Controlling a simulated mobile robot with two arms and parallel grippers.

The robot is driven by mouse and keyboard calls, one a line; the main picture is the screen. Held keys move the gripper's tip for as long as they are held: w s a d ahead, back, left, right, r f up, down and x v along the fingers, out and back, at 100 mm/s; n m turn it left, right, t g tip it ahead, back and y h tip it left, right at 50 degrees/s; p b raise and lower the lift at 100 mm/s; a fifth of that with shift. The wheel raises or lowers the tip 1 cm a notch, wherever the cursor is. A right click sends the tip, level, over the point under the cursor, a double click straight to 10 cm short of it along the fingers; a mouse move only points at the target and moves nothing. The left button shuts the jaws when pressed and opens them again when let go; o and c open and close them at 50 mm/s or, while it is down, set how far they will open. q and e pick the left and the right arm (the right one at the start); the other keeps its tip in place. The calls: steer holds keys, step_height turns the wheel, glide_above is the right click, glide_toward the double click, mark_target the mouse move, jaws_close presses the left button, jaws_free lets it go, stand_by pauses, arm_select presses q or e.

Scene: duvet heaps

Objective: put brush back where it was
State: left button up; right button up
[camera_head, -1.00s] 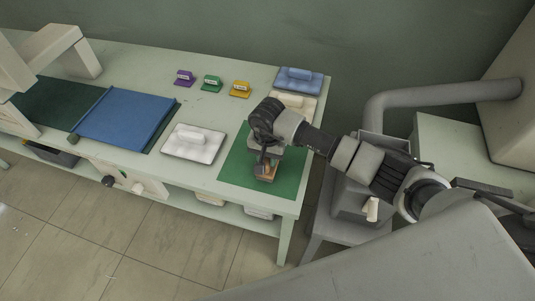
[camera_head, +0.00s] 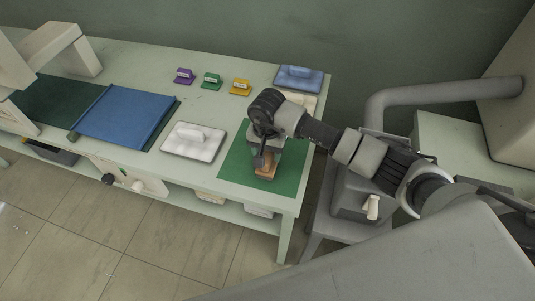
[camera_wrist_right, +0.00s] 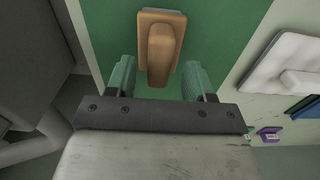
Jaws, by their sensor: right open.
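The brush (camera_head: 266,172), orange-brown with a raised handle, lies on the green mat (camera_head: 231,168) at the right end of the table. The right wrist view shows the brush (camera_wrist_right: 160,45) from above, its handle pointing toward my gripper. My right gripper (camera_head: 264,160) is over the mat at the brush. In the right wrist view its two green-grey fingers (camera_wrist_right: 158,78) are apart, one on each side of the handle's near end, with gaps between them and the handle. My left gripper is not in view.
Purple (camera_head: 184,76), green (camera_head: 212,83) and yellow (camera_head: 240,88) labelled holders stand along the back.

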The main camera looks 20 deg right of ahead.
mark_target(268, 155)
step_height(268, 155, up, 10)
steer(key=b, duration=0.1)
steer(key=shift+b, duration=0.3)
steer(key=shift+r, duration=0.1)
